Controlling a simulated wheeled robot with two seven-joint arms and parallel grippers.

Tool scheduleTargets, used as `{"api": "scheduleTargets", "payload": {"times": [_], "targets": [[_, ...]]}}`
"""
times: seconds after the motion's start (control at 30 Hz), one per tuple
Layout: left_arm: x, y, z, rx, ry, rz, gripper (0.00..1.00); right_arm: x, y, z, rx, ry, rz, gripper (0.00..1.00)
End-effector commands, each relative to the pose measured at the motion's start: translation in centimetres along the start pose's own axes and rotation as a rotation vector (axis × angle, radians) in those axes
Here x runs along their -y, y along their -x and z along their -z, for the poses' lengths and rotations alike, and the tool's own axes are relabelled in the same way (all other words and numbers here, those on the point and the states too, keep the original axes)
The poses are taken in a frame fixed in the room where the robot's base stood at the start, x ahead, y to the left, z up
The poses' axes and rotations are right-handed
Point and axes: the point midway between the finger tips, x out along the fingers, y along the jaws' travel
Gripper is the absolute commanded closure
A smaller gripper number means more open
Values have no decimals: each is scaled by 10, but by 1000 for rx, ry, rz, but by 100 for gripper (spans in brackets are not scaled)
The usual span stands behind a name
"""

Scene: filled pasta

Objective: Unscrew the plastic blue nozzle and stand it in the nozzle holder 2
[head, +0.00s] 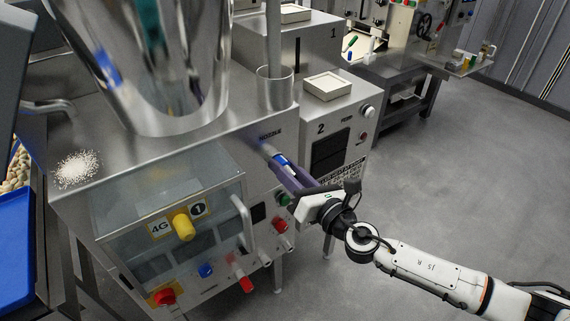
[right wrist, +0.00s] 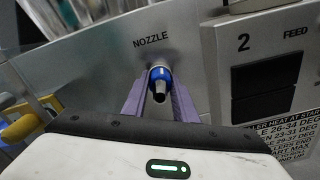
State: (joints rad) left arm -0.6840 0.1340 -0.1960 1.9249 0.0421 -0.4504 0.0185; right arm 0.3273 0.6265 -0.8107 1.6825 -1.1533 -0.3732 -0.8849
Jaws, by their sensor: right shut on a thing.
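The blue nozzle (right wrist: 160,76) with a dark tip points out of the machine's front panel under the word NOZZLE in the right wrist view. In the head view the nozzle (head: 281,159) shows blue and white at the panel. My right gripper (head: 284,171) is shut on the nozzle, with a purple finger on each side of it; the fingers (right wrist: 159,100) also show in the right wrist view. The nozzle still sits against the panel; its thread is hidden. No part marked as nozzle holder 2 can be made out for certain. My left gripper is not in view.
The steel machine (head: 130,165) carries a large shiny hopper and a clear guard with a handle. A unit marked 2 (head: 333,131) stands right of the nozzle with a square cream tray (head: 326,86) on top. A clear cup (head: 275,88) stands behind. Open floor lies right.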

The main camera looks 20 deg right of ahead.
Motion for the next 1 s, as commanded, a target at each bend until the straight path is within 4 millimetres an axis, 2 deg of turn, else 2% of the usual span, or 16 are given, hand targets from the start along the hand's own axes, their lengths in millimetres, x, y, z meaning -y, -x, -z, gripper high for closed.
{"api": "scheduleTargets", "payload": {"times": [0.03,0.2,0.33,0.5,0.8,0.87,1.0], "targets": [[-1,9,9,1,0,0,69,-1,0,-6,-2,117,3,98],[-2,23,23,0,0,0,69,-2,0,-5,-3,554,2,98],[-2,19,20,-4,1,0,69,1,0,-1,0,739,2,98],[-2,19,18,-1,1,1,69,1,1,-1,0,852,2,98],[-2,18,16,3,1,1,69,0,1,-1,-1,869,2,98],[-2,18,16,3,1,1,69,0,1,-1,-1,918,1,98],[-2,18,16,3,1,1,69,0,1,-1,0,1136,1,98]]}}
